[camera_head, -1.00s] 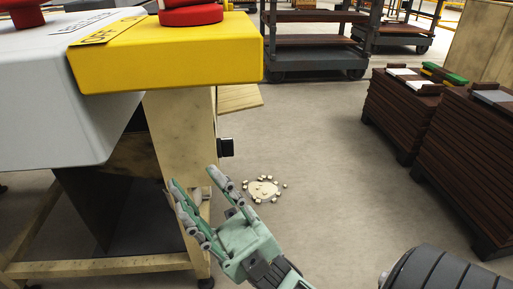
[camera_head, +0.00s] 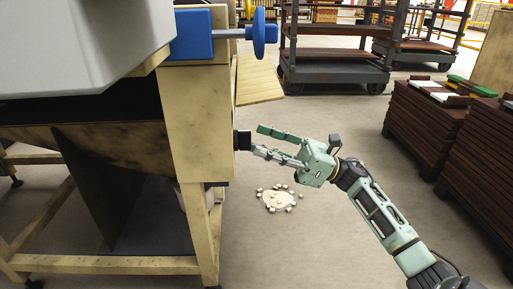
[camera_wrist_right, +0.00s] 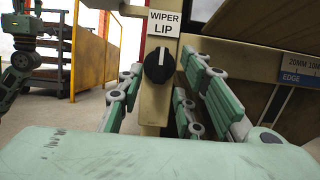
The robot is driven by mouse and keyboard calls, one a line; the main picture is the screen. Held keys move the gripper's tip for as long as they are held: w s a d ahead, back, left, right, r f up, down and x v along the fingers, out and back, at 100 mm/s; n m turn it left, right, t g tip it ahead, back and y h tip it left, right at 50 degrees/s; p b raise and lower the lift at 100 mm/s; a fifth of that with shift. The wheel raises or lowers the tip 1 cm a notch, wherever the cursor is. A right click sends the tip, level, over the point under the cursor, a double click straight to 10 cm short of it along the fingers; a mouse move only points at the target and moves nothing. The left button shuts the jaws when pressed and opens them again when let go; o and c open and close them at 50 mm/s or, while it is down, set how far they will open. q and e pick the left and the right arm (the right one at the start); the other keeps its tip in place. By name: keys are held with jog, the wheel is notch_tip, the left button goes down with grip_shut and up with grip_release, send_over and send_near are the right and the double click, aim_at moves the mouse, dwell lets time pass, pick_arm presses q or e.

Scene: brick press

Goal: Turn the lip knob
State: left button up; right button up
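The lip knob is a black round knob with a pale pointer line, on a cream post below a "WIPER LIP" label (camera_wrist_right: 164,23). It shows in the right wrist view (camera_wrist_right: 158,67) and, from the side, in the head view (camera_head: 242,140). The pointer stands about upright. My right gripper (camera_head: 262,142) reaches in from the right at knob height. In the right wrist view its fingers (camera_wrist_right: 160,92) are open, on either side of the knob, with a gap between them. Whether a fingertip touches the knob I cannot tell.
A blue block with a blue handwheel (camera_head: 259,32) sits above the knob on the machine. A grey housing (camera_head: 70,45) overhangs at upper left. Crumbs (camera_head: 277,199) lie on the floor. Brown stacks (camera_head: 430,115) stand at right; the floor between is clear.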

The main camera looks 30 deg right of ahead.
aim_at(243, 140)
jog(key=shift+x, duration=1.15)
grip_shut()
